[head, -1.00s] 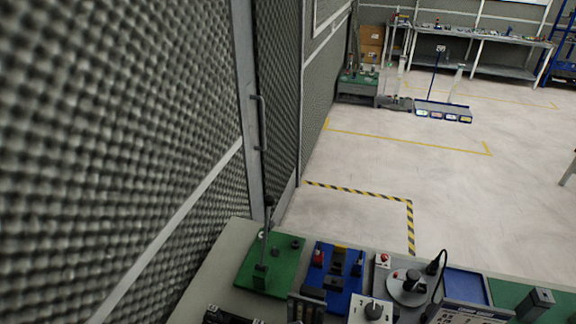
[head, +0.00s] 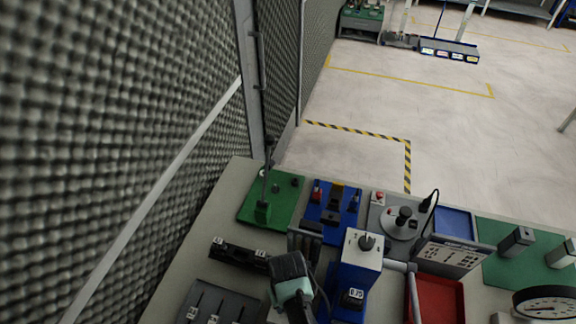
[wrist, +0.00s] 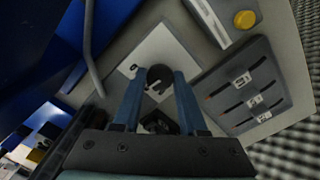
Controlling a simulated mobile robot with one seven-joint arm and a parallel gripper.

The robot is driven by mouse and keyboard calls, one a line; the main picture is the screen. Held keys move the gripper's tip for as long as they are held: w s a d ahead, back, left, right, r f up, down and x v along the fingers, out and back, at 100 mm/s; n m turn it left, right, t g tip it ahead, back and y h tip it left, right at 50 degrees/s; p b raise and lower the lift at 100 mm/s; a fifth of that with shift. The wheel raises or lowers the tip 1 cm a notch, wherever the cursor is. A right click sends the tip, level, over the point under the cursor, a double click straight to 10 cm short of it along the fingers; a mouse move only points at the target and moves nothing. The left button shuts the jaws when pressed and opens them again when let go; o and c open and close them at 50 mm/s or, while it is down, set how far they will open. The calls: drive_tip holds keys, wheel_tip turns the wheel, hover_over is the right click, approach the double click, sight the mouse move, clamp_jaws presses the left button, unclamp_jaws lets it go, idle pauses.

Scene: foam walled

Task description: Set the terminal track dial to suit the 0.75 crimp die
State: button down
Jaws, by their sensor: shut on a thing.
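In the wrist view, the two blue fingers of my gripper (wrist: 158,84) are closed around a round black dial knob (wrist: 160,74). The knob sits on a pale square plate (wrist: 178,48) with black marks; its setting cannot be read. In the head view, my dark and teal gripper body (head: 290,272) hides the knob and most of its plate.
A grey panel with slots and number tags (head: 207,306) lies left of my gripper, with a black block (head: 238,254) behind it. A red tray (head: 437,298) lies right of the press. Green board (head: 283,205), blue board (head: 322,216) and grey turntable unit (head: 398,222) line the back.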

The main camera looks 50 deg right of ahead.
drive_tip(key=shift+n, duration=0.4)
drive_tip(key=shift+c, duration=2.2)
unclamp_jaws()
drive_tip(key=shift+r, duration=0.1)
wheel_tip(320, 180, up, 13)
drive_tip(key=b, duration=0.1)
drive_tip(key=shift+b, duration=0.3)
